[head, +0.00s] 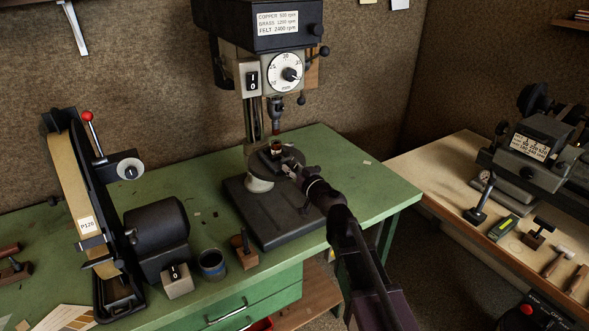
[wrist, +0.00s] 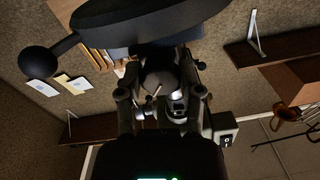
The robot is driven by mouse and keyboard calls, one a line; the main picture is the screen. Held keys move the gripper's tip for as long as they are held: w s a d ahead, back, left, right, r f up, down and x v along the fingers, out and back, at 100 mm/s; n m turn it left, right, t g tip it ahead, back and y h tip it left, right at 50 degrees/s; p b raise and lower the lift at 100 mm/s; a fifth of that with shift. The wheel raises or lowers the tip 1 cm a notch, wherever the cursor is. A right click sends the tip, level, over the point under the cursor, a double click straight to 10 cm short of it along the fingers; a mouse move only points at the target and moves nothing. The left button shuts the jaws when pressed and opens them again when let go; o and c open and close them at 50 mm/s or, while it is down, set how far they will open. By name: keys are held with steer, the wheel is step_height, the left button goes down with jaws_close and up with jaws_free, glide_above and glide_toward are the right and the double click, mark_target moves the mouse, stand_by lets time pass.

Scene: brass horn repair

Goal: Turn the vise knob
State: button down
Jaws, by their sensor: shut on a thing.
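The small dark vise (head: 270,160) sits on the round table of the drill press, with a small reddish-brown piece (head: 277,147) at its top. My gripper (head: 291,168) reaches in from the lower right and meets the vise's right side. In the wrist view my gripper (wrist: 162,98) has its fingers on either side of a small rounded part, which looks like the vise knob (wrist: 160,79). It is shut on that part. In the head view the knob is mostly hidden by my gripper, and its turn angle cannot be told.
The drill press chuck (head: 276,108) hangs just above the vise. A second bench with tools (head: 440,185) is at right.

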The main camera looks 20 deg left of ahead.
steer(key=shift+m, duration=0.4)
steer(key=shift+a+m, duration=0.1)
steer(key=shift+m, duration=2.6)
steer(key=shift+c, duration=1.3)
jaws_free()
steer(key=v, duration=0.7)
steer(key=shift+s+d, duration=0.2)
steer(key=shift+d, duration=0.05)
